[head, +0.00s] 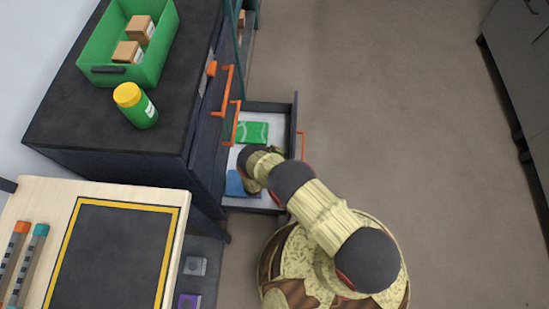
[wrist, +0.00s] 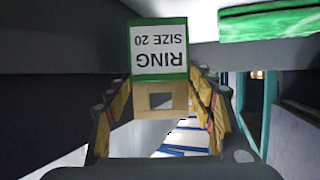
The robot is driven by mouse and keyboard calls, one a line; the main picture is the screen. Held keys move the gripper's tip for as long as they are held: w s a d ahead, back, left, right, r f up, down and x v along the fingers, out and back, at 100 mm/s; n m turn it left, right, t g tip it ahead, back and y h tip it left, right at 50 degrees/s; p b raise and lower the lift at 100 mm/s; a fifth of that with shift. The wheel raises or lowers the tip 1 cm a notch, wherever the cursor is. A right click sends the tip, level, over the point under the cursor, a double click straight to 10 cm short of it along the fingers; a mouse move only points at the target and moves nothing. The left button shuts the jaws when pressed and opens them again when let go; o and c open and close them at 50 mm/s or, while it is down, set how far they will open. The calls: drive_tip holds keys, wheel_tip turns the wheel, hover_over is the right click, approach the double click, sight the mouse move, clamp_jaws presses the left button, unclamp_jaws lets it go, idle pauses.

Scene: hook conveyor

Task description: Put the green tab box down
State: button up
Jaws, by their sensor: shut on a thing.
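The green tab box (wrist: 160,52) is in the wrist view, a small cardboard box with a green-edged white label reading "RING SIZE 20", upside down in the picture. My gripper (wrist: 163,92) is shut on it, with one finger on each side. In the head view my arm reaches over the open drawer (head: 295,125), and the box is hidden behind the arm. I cannot tell whether the box touches the drawer floor.
The drawer holds a green packet (head: 253,132) and a blue item (head: 236,184). A dark cabinet top (head: 75,120) carries a green bin (head: 164,50) with two cardboard boxes and a yellow-capped green bottle (head: 136,106). A wooden table (head: 180,210) stands at front left. Floor at right is clear.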

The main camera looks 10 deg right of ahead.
wheel_tip(320, 180, down, 4)
drive_tip(key=shift+r+b, duration=0.1)
drive_tip(key=shift+b, duration=0.8)
drive_tip(key=o, duration=1.2)
drive_tip(key=shift+c, duration=0.2)
drive_tip(key=p+v, duration=0.3)
drive_tip(key=v, duration=0.9)
drive_tip(key=shift+p, duration=0.35)
